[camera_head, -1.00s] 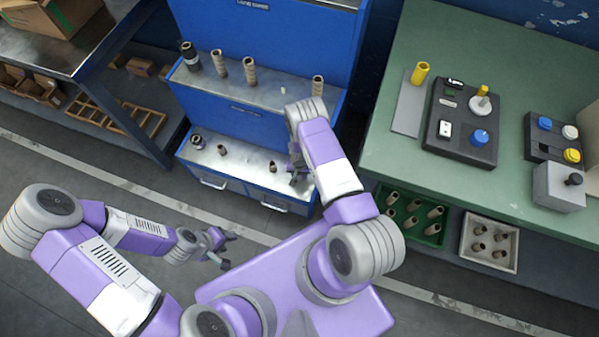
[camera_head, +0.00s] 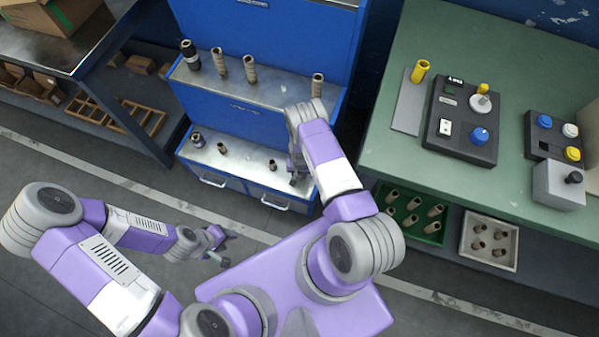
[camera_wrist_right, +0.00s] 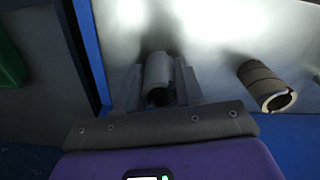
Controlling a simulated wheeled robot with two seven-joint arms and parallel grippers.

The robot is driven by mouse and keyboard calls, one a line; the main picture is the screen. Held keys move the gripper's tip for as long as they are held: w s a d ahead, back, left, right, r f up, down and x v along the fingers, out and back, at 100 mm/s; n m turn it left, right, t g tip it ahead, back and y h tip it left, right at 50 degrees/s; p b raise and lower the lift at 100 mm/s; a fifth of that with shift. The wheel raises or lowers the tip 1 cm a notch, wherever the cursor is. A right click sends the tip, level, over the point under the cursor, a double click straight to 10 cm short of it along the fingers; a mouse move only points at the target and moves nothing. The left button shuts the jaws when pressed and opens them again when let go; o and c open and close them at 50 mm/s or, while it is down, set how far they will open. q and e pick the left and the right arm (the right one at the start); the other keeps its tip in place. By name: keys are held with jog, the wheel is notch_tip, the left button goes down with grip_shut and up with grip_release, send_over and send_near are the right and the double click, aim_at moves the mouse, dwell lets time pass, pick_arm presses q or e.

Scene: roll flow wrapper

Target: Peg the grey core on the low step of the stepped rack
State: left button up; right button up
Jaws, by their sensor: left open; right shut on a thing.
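The stepped rack (camera_head: 240,120) is blue with metal-topped steps. Its low step (camera_head: 245,162) carries a dark core (camera_head: 197,140) at the left end and short brown cores (camera_head: 221,148) and (camera_head: 272,165) further right. My right gripper (camera_head: 296,176) is at the right end of the low step, partly hidden by its own arm. In the right wrist view it is shut on the grey core (camera_wrist_right: 158,75), close over the metal surface. Any peg under the core is hidden. A brown core (camera_wrist_right: 265,85) stands to its right there. My left gripper (camera_head: 227,249) is open and empty over the floor.
The upper step (camera_head: 280,92) holds several taller cores. A green bench (camera_head: 400,155) with control boxes stands at the right, with a green bin (camera_head: 428,232) and a pale tray (camera_head: 507,262) of cores below. A metal table (camera_head: 80,55) stands at the left.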

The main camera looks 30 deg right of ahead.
jog(key=o, duration=1.2)
jog(key=shift+o, duration=0.2)
jog(key=o, duration=0.4)
jog(key=shift+r, duration=0.15)
jog(key=shift+r+p, duration=2.9)
jog(key=shift+r, duration=1.05)
jog(key=shift+f, duration=0.1)
